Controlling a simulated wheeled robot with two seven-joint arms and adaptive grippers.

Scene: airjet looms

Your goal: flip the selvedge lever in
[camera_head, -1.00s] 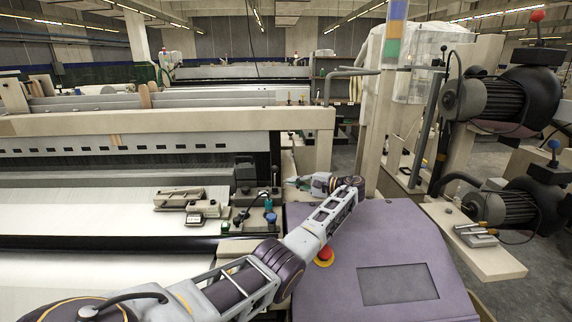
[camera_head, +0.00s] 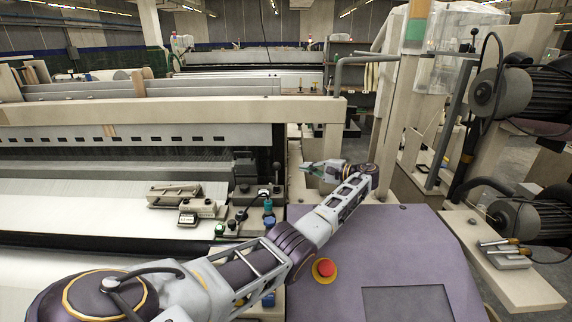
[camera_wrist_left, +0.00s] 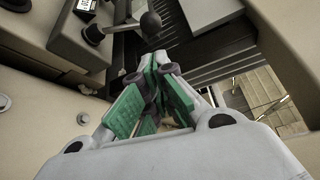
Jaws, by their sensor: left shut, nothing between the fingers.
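My left gripper (camera_head: 306,167) is over the gap right of the loom's control blocks, pointing left. Its green-padded fingers (camera_wrist_left: 154,92) are shut and empty in the left wrist view. In that view, a lever with a black ball knob (camera_wrist_left: 150,25) and metal arm lies beyond the fingertips, apart from them, beside a grey block with a display. In the head view, small black-knobbed levers (camera_head: 241,215) stand right of the grey display box (camera_head: 187,219). I cannot tell for certain which is the selvedge lever. My right gripper is not in view.
A purple cover (camera_head: 400,245) with a red stop button (camera_head: 324,268) lies below my left arm. A beige beam (camera_head: 170,110) crosses behind the cloth. A beige post and black motors (camera_head: 525,92) stand at the right. Dark slats (camera_wrist_left: 205,40) show beyond the fingers.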

